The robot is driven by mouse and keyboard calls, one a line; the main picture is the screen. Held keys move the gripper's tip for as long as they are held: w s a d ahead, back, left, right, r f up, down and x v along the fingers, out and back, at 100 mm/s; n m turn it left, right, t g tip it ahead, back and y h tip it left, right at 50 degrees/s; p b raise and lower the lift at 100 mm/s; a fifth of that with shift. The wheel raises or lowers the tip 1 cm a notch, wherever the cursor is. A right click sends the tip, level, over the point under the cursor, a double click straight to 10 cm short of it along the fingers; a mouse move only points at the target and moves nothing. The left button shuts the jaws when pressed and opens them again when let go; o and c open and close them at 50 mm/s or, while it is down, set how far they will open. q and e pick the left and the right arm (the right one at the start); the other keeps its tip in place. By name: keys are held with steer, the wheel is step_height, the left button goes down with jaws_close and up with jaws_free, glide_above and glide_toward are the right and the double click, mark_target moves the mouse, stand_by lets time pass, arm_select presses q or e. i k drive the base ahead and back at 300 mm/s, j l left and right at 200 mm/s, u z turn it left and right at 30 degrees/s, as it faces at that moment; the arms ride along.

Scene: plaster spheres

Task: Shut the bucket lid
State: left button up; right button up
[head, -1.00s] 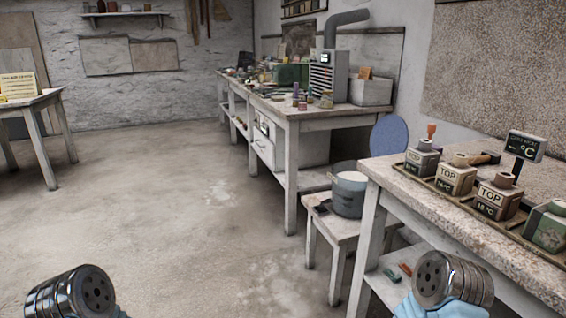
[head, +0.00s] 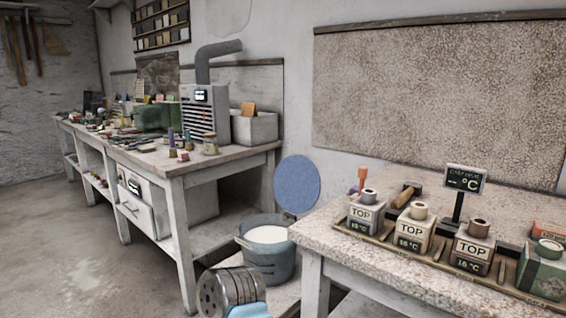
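The bucket (head: 267,262) is grey with a pale rim, and white material shows inside its open top. It stands on a low stool beside the speckled table. Its round blue lid (head: 297,184) stands raised, nearly upright, at the back right of the rim. I cannot tell how the lid is joined to the bucket. Neither gripper's fingers show in the head view. Only a metal and light-blue part of one of my arms shows at the bottom, in front of the bucket and apart from the lid.
A long cluttered workbench (head: 175,165) stands behind the bucket. Open floor (head: 75,270) lies at left.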

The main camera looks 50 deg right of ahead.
mark_target(296, 183)
steer(key=i+z, duration=0.3)
steer(key=i+j+z, duration=0.25)
steer(key=i, duration=0.15)
steer(key=i+z, duration=0.15)
steer(key=z, duration=0.3)
steer(key=i+j+z, duration=0.15)
steer(key=z, duration=0.3)
steer(key=i+j+z, duration=0.15)
steer(key=z, duration=0.3)
steer(key=i+j+z, duration=0.1)
steer(key=z, duration=0.35)
steer(key=j, duration=0.1)
